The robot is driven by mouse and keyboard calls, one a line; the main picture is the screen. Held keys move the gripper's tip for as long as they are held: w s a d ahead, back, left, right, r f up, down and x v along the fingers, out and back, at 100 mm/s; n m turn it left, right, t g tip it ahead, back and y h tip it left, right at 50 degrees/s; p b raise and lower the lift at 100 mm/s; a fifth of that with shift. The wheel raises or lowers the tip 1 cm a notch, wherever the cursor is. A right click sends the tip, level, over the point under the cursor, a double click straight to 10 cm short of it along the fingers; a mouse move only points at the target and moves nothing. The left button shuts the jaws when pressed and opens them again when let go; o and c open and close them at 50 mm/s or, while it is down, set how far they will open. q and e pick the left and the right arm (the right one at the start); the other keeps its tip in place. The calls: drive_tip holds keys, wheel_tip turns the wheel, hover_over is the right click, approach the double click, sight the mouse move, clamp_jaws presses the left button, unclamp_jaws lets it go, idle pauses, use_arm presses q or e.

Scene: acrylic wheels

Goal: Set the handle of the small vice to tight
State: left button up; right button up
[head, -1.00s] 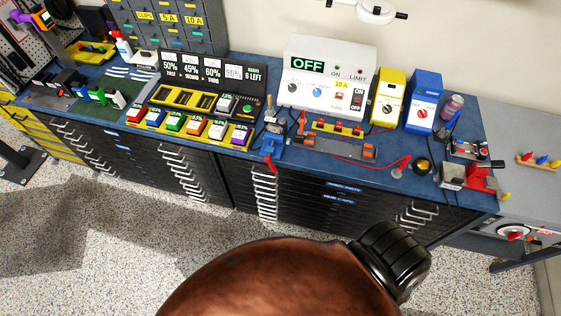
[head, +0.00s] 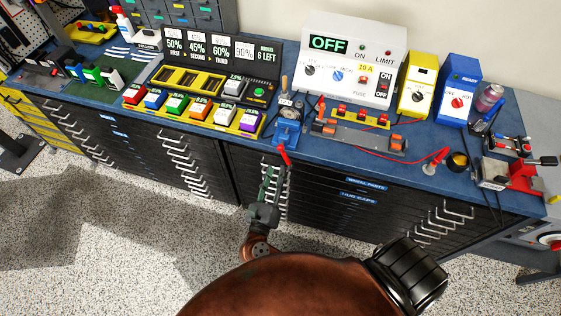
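The small vice (head: 287,131) is blue and stands at the front edge of the blue bench, in the middle of the head view. Its red handle (head: 284,156) hangs forward over the bench edge, slanting down. My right gripper (head: 275,172) is in front of the drawers, pointing up toward the handle, just below it in the picture. Its two dark fingers look spread, with nothing seen between them. Whether a fingertip touches the handle cannot be told. My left gripper is out of view.
A yellow tray of coloured blocks (head: 196,109) lies left of the vice. A power supply (head: 343,67) reading OFF stands behind to the right. A red-and-grey vice (head: 522,176) is at the right. Drawer handles (head: 440,222) stick out below the bench; open floor lies in front.

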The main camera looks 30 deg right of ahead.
sight(284, 157)
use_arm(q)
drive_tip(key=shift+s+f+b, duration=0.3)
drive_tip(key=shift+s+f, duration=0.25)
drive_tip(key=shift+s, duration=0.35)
use_arm(e)
drive_tip(key=w+d, duration=0.1)
drive_tip(key=d, duration=0.1)
drive_tip(key=w+d+m+g, duration=0.1)
drive_tip(key=w+d+m, duration=0.1)
drive_tip(key=d, duration=0.1)
drive_tip(key=shift+w+d+f, duration=0.1)
drive_tip(key=shift+w+d, duration=0.25)
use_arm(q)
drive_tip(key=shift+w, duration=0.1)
use_arm(e)
clamp_jaws()
